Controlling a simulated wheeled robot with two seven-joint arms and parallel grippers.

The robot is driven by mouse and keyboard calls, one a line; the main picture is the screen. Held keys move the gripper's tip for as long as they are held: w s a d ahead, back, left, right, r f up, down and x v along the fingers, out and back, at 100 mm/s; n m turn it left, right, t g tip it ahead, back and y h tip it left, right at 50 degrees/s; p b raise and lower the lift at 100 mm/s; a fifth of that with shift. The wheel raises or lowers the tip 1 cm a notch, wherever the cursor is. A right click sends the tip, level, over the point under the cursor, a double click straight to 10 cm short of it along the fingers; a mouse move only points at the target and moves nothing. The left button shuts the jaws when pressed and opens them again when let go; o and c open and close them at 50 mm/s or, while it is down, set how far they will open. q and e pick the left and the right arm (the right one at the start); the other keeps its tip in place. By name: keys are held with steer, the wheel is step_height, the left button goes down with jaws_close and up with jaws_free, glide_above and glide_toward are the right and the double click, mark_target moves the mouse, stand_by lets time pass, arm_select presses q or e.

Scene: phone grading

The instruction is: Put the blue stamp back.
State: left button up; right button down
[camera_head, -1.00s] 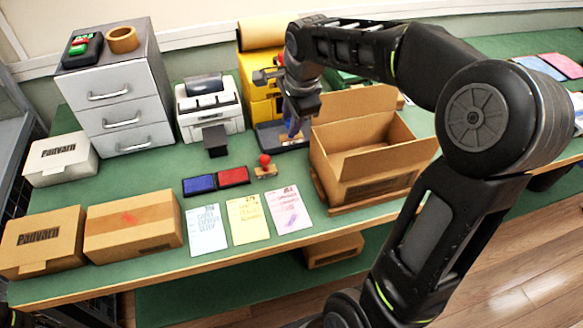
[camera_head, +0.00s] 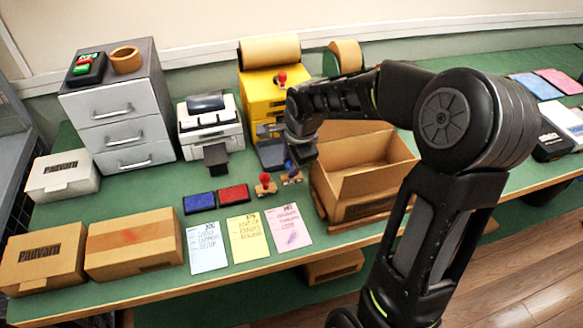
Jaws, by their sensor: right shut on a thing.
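My right gripper (camera_head: 301,152) is shut on the blue stamp (camera_head: 289,165), which is mostly hidden by the fingers. It is low over the table, at a small wooden holder (camera_head: 291,179). I cannot tell whether the stamp touches the holder. The red stamp (camera_head: 265,181) stands upright just left of it. The blue ink pad (camera_head: 199,203) and red ink pad (camera_head: 233,196) lie further left. My left gripper is not in view.
Three paper slips, blue (camera_head: 207,247), yellow (camera_head: 247,238) and pink (camera_head: 288,228), lie in front. An open cardboard box (camera_head: 365,192) stands close to the right. A printer (camera_head: 210,130) and a yellow machine (camera_head: 262,95) are behind. Closed boxes (camera_head: 135,243) are at left.

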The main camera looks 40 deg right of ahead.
steer(key=shift+f, duration=1.15)
steer(key=shift+f, duration=0.15)
steer(key=c, duration=1.2)
jaws_free()
steer(key=shift+o, duration=0.2)
steer(key=b+v, duration=0.1)
steer(key=v, duration=1.1)
steer(key=shift+r, duration=0.2)
